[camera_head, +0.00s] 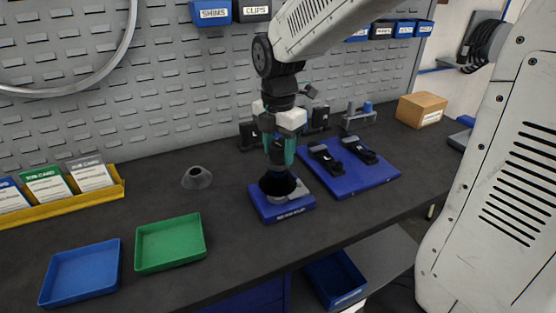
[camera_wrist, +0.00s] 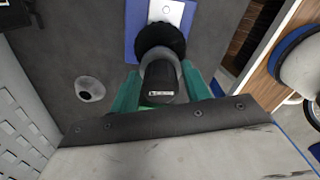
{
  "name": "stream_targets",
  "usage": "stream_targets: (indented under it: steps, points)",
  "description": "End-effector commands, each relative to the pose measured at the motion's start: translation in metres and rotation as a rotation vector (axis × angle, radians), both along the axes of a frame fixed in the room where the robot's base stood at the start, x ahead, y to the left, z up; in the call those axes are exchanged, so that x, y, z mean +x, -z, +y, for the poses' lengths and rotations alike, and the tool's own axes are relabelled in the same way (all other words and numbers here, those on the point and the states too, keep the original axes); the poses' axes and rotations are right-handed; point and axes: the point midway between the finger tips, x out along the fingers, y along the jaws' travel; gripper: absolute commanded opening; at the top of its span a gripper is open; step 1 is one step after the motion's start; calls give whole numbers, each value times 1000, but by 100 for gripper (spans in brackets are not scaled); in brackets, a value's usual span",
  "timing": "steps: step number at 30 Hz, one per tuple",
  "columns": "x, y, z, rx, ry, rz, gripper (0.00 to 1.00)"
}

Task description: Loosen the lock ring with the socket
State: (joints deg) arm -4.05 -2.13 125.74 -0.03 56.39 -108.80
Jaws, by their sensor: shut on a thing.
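My gripper (camera_head: 278,160) has green fingers and points down over a blue fixture block (camera_head: 284,212) on the dark bench. In the wrist view the fingers (camera_wrist: 160,92) are shut on the dark grey socket (camera_wrist: 160,80), one on each side of it. The socket reaches down to a black round part on the blue block, which shows above it in the wrist view (camera_wrist: 162,40). I cannot tell whether the socket is seated on the lock ring. The lock ring itself is hidden or cannot be made out.
A blue board (camera_head: 350,170) with black parts lies to the right. A grey cone-shaped piece (camera_head: 197,177) stands to the left. A green tray (camera_head: 170,242) and a blue tray (camera_head: 80,273) lie at the front left. A cardboard box (camera_head: 421,109) sits at the back right.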

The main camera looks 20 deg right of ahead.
Motion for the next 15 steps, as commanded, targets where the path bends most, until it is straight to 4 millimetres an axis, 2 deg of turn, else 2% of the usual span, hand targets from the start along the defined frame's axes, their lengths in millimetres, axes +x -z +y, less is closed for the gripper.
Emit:
stream_targets:
  steps: [7, 15]
  points:
    - [0, 0, 0, 0, 151, 0, 6]
    - [-1, 0, 0, 0, 536, 0, 6]
